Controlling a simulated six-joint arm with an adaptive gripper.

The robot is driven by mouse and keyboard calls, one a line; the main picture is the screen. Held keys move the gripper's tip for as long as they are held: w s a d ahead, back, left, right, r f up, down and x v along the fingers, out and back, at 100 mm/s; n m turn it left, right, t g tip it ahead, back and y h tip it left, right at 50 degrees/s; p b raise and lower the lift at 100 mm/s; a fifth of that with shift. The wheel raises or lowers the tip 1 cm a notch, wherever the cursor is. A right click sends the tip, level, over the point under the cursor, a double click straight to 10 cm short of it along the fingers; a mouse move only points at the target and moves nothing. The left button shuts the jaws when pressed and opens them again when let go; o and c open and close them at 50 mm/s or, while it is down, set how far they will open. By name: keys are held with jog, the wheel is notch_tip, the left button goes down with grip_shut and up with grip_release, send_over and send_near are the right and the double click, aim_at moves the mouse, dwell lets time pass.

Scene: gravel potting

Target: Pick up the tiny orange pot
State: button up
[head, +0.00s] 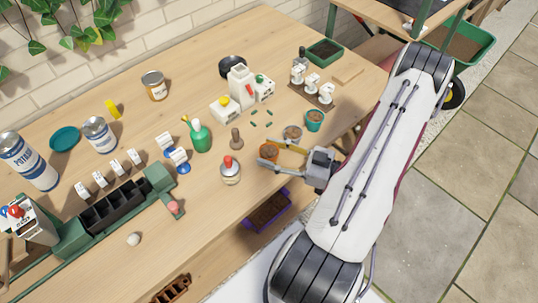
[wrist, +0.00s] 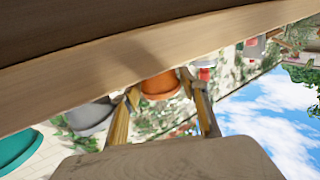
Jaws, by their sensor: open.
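The tiny orange pot (head: 268,150) stands on the wooden table near its right edge, with dark fill showing at its top in the head view. My gripper (head: 272,152) is open and low over the table, its yellow fingers reaching left to the pot. In the wrist view the orange pot (wrist: 160,86) appears between the two fingertips of my gripper (wrist: 160,92). Contact with either finger cannot be told. A grey pot (wrist: 90,117) is just beside one finger in the wrist view; it also shows in the head view (head: 292,132).
A teal pot (head: 315,121) stands beyond the grey one. A purple planter (head: 267,212) lies by the table's front edge. Small white dispensers (head: 312,83) stand farther back.

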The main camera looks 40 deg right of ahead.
aim_at(269, 150)
jog(key=shift+w+a, duration=0.2)
jog(key=shift+w, duration=0.15)
dwell(0.3)
jog(key=c, duration=0.8)
jog(key=shift+r, duration=0.25)
jog(key=shift+r, duration=4.8)
